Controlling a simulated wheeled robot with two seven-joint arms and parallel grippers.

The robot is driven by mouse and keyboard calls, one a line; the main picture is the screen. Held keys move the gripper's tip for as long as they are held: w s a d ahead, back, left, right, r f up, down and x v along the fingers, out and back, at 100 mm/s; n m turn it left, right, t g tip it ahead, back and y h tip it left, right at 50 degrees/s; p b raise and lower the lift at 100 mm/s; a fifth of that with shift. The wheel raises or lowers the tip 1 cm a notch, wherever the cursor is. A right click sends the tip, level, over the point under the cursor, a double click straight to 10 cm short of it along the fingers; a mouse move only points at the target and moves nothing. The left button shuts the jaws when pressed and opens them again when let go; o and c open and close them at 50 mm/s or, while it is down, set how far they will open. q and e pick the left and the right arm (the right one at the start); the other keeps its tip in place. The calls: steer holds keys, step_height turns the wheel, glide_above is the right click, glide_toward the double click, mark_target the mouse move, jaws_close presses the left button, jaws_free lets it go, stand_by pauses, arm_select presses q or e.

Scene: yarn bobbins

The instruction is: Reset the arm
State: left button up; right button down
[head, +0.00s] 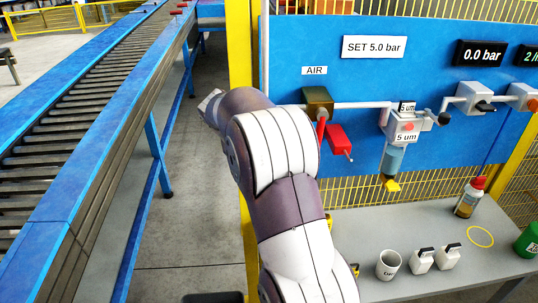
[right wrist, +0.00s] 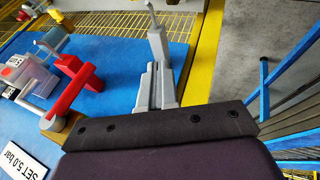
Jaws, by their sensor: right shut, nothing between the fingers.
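My right arm rises from the bottom middle of the head view, in front of the left part of the blue panel. Its wrist end points up and left; a pale piece shows there, too small to read as fingers. In the right wrist view my right gripper (right wrist: 156,32) is shut with nothing between its fingers. The red valve handle (right wrist: 70,88) is to the left of the fingers and apart from them. In the head view the red handle (head: 338,140) hangs below the AIR valve (head: 318,102), just right of my arm. My left gripper is out of view.
A roller conveyor (head: 95,85) runs along the left. A yellow post (head: 240,45) stands behind my arm. The grey table (head: 440,225) holds a cup (head: 388,264), two small white containers (head: 422,260), a red-capped bottle (head: 469,198) and a green container (head: 528,240).

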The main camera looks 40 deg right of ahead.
steer(key=s+a+f+n+y, duration=0.4)
steer(key=a+f, duration=0.5)
steer(key=a, duration=0.3)
steer(key=s+a+f+n+y, duration=0.2)
steer(key=s+a+f, duration=0.1)
steer(key=s+a, duration=0.8)
steer(key=shift+s+a+f+n+t, duration=0.2)
steer(key=shift+s+a+n+t, duration=0.15)
steer(key=shift+a, duration=0.9)
steer(key=shift+s, duration=0.15)
